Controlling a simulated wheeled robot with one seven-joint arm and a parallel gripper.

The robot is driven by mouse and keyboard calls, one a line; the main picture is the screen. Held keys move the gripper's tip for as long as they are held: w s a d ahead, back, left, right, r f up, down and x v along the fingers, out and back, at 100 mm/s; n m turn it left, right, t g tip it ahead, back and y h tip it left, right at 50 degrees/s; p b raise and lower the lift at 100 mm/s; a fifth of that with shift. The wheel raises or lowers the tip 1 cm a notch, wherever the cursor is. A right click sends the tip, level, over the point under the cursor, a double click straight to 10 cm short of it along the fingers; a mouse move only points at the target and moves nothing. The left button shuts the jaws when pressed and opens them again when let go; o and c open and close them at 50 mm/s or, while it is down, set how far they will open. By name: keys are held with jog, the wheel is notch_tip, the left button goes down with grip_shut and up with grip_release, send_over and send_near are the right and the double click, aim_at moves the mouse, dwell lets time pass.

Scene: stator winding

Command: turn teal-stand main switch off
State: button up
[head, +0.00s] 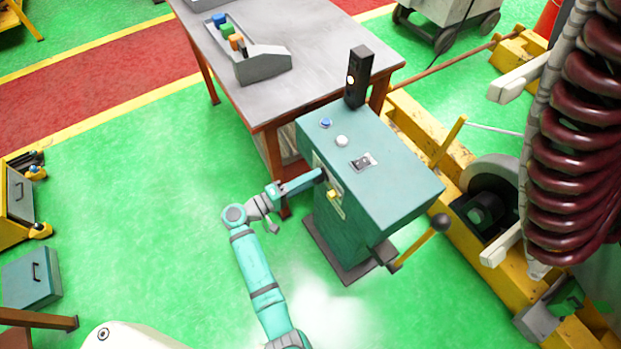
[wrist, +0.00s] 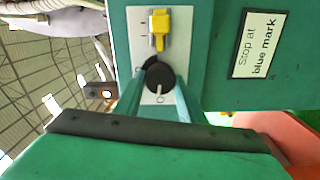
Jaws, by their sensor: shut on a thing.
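The teal stand (head: 375,175) stands on the floor right of centre in the head view. In the wrist view, a pale plate (wrist: 136,40) on its side carries a black rotary knob (wrist: 160,75) and a yellow lever (wrist: 157,22). The knob's white pointer line points down in the picture, towards a small round mark on the plate. My gripper (head: 321,175) is at the stand's side, beside the yellow lever. In the wrist view my gripper (wrist: 158,92) has one finger on each side of the black knob and is shut on it. The head view hides the knob.
The stand's top has a blue button (head: 326,123), a white button (head: 341,141) and a small switch (head: 363,162). A lever with a black ball (head: 440,222) sticks out at the right. A grey table (head: 300,40) stands behind. Green floor is free at left.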

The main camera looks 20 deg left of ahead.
jog(key=shift+n, duration=0.9)
jog(key=shift+a+f, duration=0.1)
jog(key=o, duration=1.1)
jog(key=shift+c, duration=0.2)
jog(key=shift+s, duration=0.1)
jog(key=v, duration=1)
jog(key=shift+s+a, duration=0.25)
